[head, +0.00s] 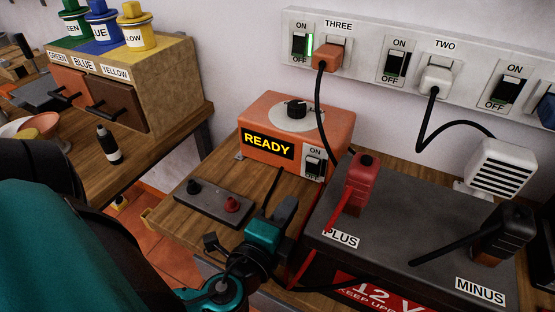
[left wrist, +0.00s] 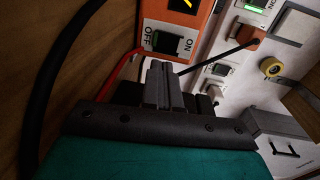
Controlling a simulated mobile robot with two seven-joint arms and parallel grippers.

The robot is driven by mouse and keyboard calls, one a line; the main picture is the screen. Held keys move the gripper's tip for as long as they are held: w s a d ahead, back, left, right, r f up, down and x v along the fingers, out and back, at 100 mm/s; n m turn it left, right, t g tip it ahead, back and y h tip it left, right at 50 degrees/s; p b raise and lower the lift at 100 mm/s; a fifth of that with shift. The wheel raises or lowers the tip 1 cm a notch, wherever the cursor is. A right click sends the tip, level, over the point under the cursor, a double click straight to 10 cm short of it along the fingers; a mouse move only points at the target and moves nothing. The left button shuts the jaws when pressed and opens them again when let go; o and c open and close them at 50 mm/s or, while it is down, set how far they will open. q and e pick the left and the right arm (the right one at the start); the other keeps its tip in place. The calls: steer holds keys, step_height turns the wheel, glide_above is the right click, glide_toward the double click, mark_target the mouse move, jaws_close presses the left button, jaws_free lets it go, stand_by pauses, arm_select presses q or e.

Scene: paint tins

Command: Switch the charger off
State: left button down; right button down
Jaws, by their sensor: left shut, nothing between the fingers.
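The charger (head: 262,118) is an orange box on the wooden bench, with a lit yellow READY display (head: 267,145) and a dark knob on top. Its rocker switch (head: 314,163) is on the right of the front face, ON above and OFF below. My left gripper (head: 284,190) is shut and empty, in front of and below the switch. Its fingertips (left wrist: 160,66) point at the switch; I cannot tell whether they touch it. My right gripper is not in view.
A dark battery (head: 400,215) stands right, with a red clamp (head: 360,182) at PLUS and a black clamp (head: 503,235) at MINUS. A small terminal panel (head: 215,203) lies left. The wall socket strip (head: 365,50) has switches; THREE shows a green light beside its orange plug (head: 326,56).

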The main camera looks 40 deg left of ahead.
arm_select(q)
steer(key=v, duration=0.3)
steer(key=shift+s, duration=0.15)
steer(key=shift+s+d+b, duration=0.1)
steer(key=shift+s+b, duration=0.15)
steer(key=shift+b, duration=0.05)
stand_by(0.3)
